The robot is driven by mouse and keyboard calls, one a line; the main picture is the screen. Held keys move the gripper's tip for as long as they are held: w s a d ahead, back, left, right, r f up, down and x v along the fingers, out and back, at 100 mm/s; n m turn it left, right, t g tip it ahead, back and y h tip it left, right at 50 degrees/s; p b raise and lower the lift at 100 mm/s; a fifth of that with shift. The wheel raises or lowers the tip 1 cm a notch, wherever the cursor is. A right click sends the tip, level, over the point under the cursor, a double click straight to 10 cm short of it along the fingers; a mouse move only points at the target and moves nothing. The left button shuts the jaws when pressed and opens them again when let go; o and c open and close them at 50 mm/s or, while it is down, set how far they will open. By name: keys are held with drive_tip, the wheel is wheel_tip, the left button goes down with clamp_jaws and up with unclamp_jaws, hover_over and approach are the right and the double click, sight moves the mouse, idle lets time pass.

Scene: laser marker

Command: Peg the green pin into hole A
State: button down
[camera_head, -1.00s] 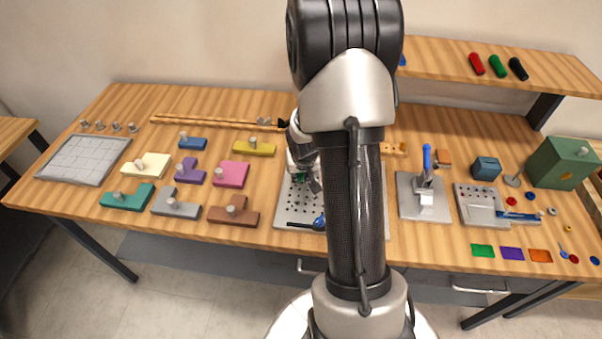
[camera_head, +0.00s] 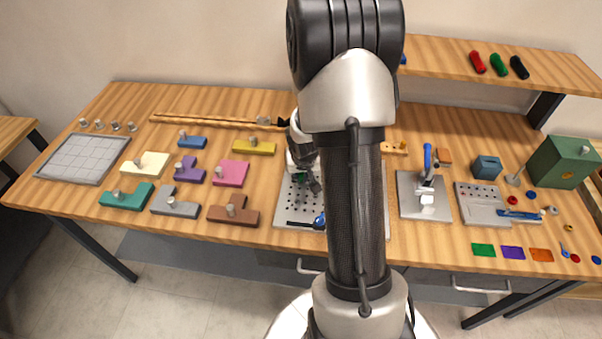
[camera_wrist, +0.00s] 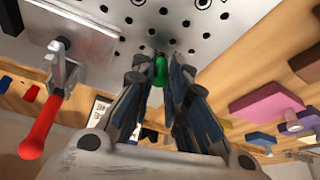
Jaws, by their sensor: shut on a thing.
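The green pin (camera_wrist: 160,66) is between the fingertips of my gripper (camera_wrist: 161,72) in the wrist view, and the gripper is shut on it. The pin's far end points at the grey perforated plate (camera_wrist: 222,28). I cannot tell whether the pin touches the plate or is in a hole. In the head view my gripper (camera_head: 307,180) is low over the left part of the plate (camera_head: 284,213), and my arm hides the plate's middle. Larger ringed holes show at the top of the wrist view; no letter A is readable, so I cannot tell which is hole A.
A red-handled clamp (camera_wrist: 45,125) stands beside the plate in the wrist view. A brown block (camera_head: 232,214) and a pink block (camera_head: 231,174) lie left of the plate. A blue-handled clamp (camera_head: 427,160) stands to its right.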

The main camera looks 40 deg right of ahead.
drive_tip(key=shift+f+b, duration=0.35)
drive_tip(key=shift+f, duration=0.05)
drive_tip(key=c, duration=1.5)
unclamp_jaws()
drive_tip(key=shift+r, duration=0.1)
drive_tip(key=v, duration=1.2)
drive_tip(key=shift+d, duration=0.1)
